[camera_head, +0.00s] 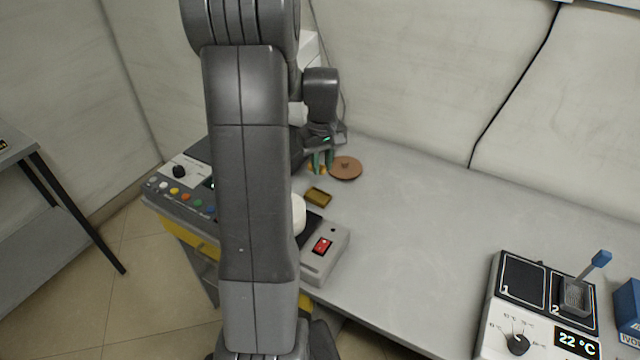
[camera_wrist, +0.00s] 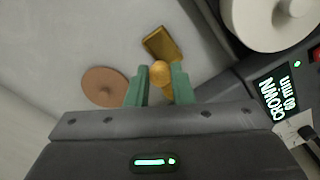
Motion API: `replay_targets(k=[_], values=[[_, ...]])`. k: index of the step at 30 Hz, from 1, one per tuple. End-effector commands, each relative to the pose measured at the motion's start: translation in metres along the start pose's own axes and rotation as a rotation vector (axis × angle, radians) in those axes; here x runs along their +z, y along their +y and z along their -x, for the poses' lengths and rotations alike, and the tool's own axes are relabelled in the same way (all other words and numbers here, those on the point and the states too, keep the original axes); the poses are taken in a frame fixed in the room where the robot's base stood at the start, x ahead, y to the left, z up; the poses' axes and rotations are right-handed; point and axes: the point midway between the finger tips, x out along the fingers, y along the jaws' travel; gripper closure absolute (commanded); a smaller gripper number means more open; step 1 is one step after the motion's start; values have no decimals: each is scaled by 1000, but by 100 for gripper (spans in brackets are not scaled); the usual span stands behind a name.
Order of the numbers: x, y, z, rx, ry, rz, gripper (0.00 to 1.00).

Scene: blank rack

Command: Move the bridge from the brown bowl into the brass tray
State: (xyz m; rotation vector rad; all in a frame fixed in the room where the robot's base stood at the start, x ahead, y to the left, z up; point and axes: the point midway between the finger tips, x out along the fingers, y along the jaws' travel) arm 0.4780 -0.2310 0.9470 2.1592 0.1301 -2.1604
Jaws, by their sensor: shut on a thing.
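My gripper (camera_head: 320,161) has green fingers and points down at the back of the bench, left of a flat brown round piece (camera_head: 345,170). In the wrist view, my gripper (camera_wrist: 157,84) is shut on a small gold-coloured thing (camera_wrist: 161,74), which I take to be the bridge. Its height above the bench is unclear. The brown round piece (camera_wrist: 103,84) has a small bump in its middle; I cannot tell whether it is the bowl or a lid. The brass tray (camera_head: 318,197) is small, rectangular and looks empty; it lies just beyond the fingertips in the wrist view (camera_wrist: 161,43).
A grey device (camera_head: 325,258) with a red switch and a white round part (camera_head: 298,214) stands close to the tray. A button panel (camera_head: 180,190) is at the left. A heater unit (camera_head: 540,310) stands front right. The bench middle is clear.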

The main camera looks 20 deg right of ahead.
Motion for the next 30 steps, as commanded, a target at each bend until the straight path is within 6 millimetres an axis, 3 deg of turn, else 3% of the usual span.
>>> replay_targets(k=[4, 10, 23, 30], values=[[1, 0, -13, -2, -4, 0, 100], [1, 0, -50, -2, -4, 0, 100], [0, 0, -96, -2, -3, 0, 100], [0, 0, -102, -1, -1, 0, 100]])
